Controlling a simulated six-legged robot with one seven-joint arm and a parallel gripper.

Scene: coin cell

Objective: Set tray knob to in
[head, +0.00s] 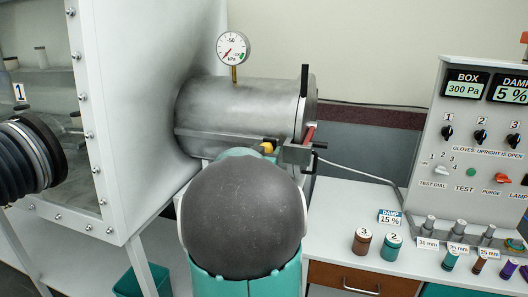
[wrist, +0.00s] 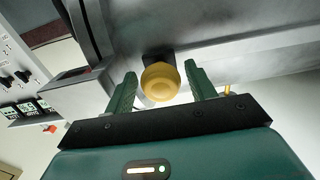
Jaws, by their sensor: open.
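The yellow tray knob (wrist: 160,84) is round and sits on a dark mount on the grey metal side of the cylinder. In the wrist view it lies between the two green fingers of my gripper (wrist: 160,72), which are open, with a gap visible on each side. In the head view the knob (head: 268,147) shows as a small yellow patch at the front of the metal cylinder (head: 245,108). There my own arm hides most of the gripper. I cannot tell how deep the knob sits between the fingers.
A gauge (head: 233,48) stands on the cylinder. A dark upright handle (head: 304,85) and a red part (head: 309,134) are at its right end. The white glove box (head: 140,110) is left. A control panel (head: 480,140) and several small canisters stand on the right bench.

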